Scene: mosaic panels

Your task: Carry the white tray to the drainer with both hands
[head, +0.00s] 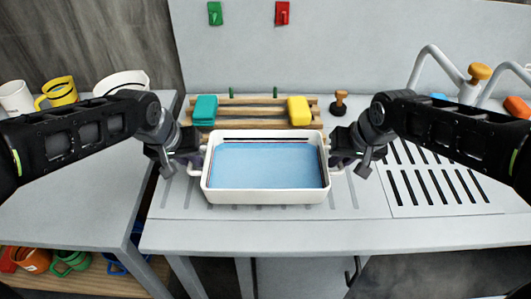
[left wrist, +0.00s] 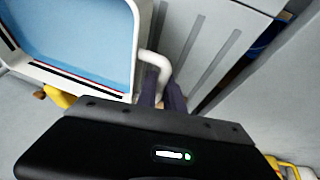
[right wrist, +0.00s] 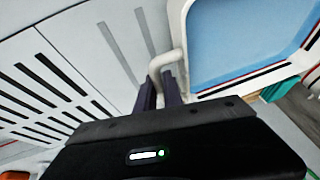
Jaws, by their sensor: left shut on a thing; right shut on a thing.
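The white tray (head: 265,197), with a blue inside, is level in front of me over the grey counter in the head view. I cannot tell whether it touches the counter. My left gripper (head: 197,160) is shut on its left handle, a white bar (left wrist: 158,65) in the left wrist view. My right gripper (head: 340,161) is shut on its right handle, seen in the right wrist view (right wrist: 165,62). The tray looks empty. A dark-slotted panel (head: 432,186) lies to the right and a wooden slatted rack (head: 250,113) behind; I cannot tell which is the drainer.
A teal block (head: 204,109) and a yellow block (head: 299,111) sit on the rack. A wooden-handled stamp (head: 339,102) stands right of it. Cups (head: 58,92) and a white bowl (head: 122,83) stand on the left table. A curved metal pipe (head: 437,62) rises at the back right.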

